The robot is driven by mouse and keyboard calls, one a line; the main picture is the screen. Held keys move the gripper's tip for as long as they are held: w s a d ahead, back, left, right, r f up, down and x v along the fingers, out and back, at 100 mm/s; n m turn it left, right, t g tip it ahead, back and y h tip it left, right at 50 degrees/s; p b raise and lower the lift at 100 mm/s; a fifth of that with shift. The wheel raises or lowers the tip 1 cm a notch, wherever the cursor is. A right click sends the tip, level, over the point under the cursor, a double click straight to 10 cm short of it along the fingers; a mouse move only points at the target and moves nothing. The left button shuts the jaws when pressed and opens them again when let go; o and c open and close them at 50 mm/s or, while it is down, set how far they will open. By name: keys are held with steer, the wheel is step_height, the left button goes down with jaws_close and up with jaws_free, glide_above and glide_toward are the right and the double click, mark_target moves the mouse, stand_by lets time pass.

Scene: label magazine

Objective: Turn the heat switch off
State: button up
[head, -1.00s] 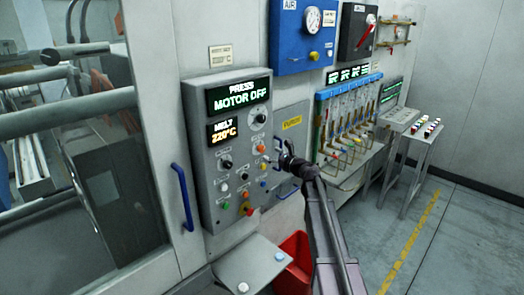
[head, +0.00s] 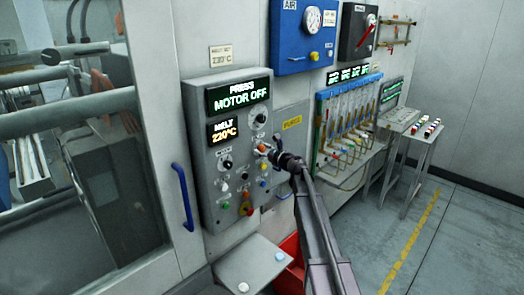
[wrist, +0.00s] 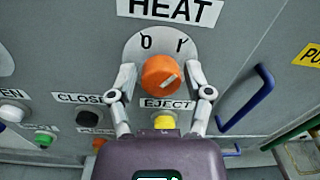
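The heat switch is an orange round knob (wrist: 162,76) on the grey control panel, under the HEAT label (wrist: 170,10). Its plate carries a 0 mark at upper left and an I mark at upper right. The white line on the knob slants toward the upper right, on the I side. My gripper (wrist: 162,74) is open, with one finger on the left and one on the right of the knob; I see small gaps, and contact cannot be told. In the head view the knob (head: 263,148) is partly beside my gripper (head: 271,152).
Below the knob is a yellow EJECT button (wrist: 164,122). A black CLOSE button (wrist: 88,118) and a green button (wrist: 44,138) sit to the left. A blue handle (wrist: 248,100) stands out on the right. The panel displays (head: 238,95) read MOTOR OFF and 220°C.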

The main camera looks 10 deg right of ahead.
jaws_close()
steer(key=shift+n, duration=0.4)
steer(key=n, duration=0.9)
steer(key=shift+n, duration=0.4)
steer(key=shift+n+y+b, duration=0.3)
steer(key=shift+n, duration=1.5)
